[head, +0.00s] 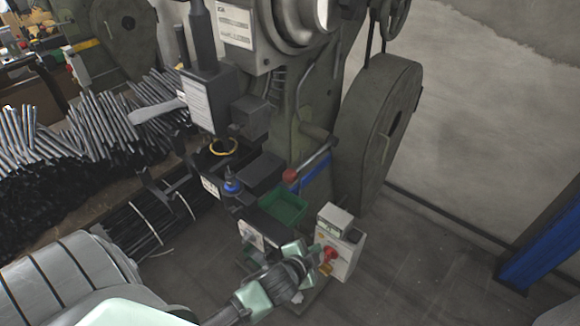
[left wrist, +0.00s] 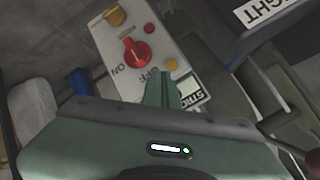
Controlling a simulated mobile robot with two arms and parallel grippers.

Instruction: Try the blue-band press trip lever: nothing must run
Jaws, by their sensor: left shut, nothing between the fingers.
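The press with the blue band (head: 316,176) stands in the middle of the head view. A lever with a red ball knob (head: 290,175) slants down from its side, apart from my gripper. A pale control box (head: 343,256) stands low at the press's right. Its red rotary switch (left wrist: 137,52) shows in the left wrist view, with ON and OFF marks; I cannot tell exactly where it points. My left gripper (head: 317,256) is at the box, shut and empty; its fingertips (left wrist: 162,80) show just below the switch, apart from it. My right gripper is not in view.
A green bin (head: 284,207) sits below the lever. A big flywheel guard (head: 378,135) is at right. Bundles of metal rods (head: 105,130) lie at left. A blue post (head: 543,245) stands far right. The floor (head: 420,265) right of the box is clear.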

